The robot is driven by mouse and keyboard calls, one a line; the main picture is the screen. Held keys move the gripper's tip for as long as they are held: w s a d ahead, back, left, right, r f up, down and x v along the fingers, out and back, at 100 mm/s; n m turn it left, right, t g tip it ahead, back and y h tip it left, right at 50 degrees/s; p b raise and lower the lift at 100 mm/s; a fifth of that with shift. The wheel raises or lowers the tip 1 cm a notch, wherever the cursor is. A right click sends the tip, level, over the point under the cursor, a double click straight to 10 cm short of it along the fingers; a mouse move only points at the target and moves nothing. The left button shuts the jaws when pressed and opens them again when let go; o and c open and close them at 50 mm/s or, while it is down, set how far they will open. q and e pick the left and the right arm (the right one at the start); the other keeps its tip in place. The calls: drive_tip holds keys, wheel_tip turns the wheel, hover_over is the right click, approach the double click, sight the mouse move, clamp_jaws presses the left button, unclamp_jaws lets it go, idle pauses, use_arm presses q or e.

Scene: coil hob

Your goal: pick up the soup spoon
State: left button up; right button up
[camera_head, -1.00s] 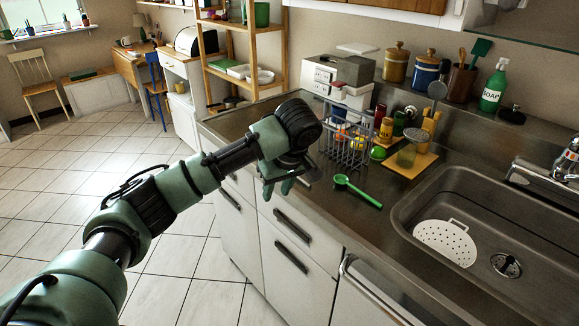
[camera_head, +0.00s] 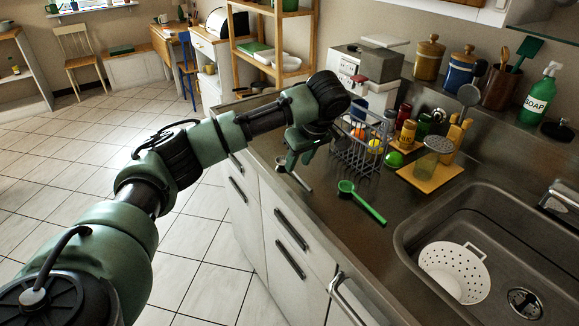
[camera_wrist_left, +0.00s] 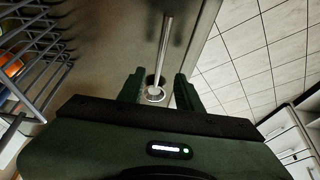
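The soup spoon (camera_head: 299,179), grey and metallic, lies on the counter near its front edge, partly hidden by my left gripper. In the left wrist view the soup spoon (camera_wrist_left: 166,45) has its long thin handle pointing away and its round end close to my gripper. My left gripper (camera_head: 298,158) is open, just over the spoon in the head view. In the left wrist view the two green fingers of my left gripper (camera_wrist_left: 158,88) stand apart on either side of the spoon's round end, with nothing visibly held. My right gripper is not in view.
A green spoon (camera_head: 368,206) lies to the right on the counter. A wire rack (camera_head: 358,150) stands close behind my gripper. A sink (camera_head: 410,232) holding a white colander (camera_head: 452,272) is at the right. Drawers (camera_head: 287,240) are below the counter edge.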

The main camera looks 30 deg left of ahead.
sight(295, 172)
use_arm(q)
drive_tip(key=x, duration=0.4)
drive_tip(key=shift+d, duration=0.2)
drive_tip(key=shift+p, duration=0.45)
clamp_jaws()
